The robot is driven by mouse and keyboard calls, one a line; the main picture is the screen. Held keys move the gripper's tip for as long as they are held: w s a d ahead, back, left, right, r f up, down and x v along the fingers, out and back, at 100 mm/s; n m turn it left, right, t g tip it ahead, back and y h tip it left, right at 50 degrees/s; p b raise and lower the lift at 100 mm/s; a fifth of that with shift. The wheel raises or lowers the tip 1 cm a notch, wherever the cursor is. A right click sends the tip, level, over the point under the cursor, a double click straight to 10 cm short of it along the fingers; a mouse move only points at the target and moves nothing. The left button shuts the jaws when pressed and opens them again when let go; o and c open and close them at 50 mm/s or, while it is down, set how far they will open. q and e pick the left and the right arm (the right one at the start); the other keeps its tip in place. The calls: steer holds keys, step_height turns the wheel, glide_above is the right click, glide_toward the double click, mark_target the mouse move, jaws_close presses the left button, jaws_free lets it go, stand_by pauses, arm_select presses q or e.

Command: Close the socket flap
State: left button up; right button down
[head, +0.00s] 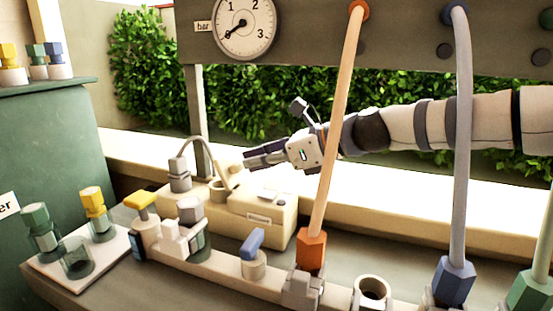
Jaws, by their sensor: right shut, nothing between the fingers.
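A cream box (268,207) stands on the bench left of centre. On its top, a round grey socket (218,187) shows, with a tan tilted piece beside it that looks like the raised flap (231,176). A grey cable loops from a grey plug-like piece (180,172) toward this spot. My right gripper (252,160) reaches in from the right, just above and to the right of the flap, fingers pointing left. It is shut and empty. I cannot tell whether its fingertips touch the flap. My left gripper is out of view.
An orange hose (337,130) and a blue-grey hose (463,140) hang in front of my right arm. A pipe with a yellow-handled valve (143,201) and a blue-handled valve (253,241) runs along the front. A gauge (244,25) is on the panel above.

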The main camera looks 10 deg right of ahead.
steer(key=shift+w+a+f, duration=0.1)
steer(key=shift+w+a, duration=0.05)
steer(key=shift+a, duration=0.1)
steer(key=shift+a+r+p, duration=0.1)
steer(key=shift+r+p, duration=0.25)
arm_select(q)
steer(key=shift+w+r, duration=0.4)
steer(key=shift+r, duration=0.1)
arm_select(e)
steer(key=shift+w+a+h, duration=0.1)
steer(key=shift+h, duration=0.2)
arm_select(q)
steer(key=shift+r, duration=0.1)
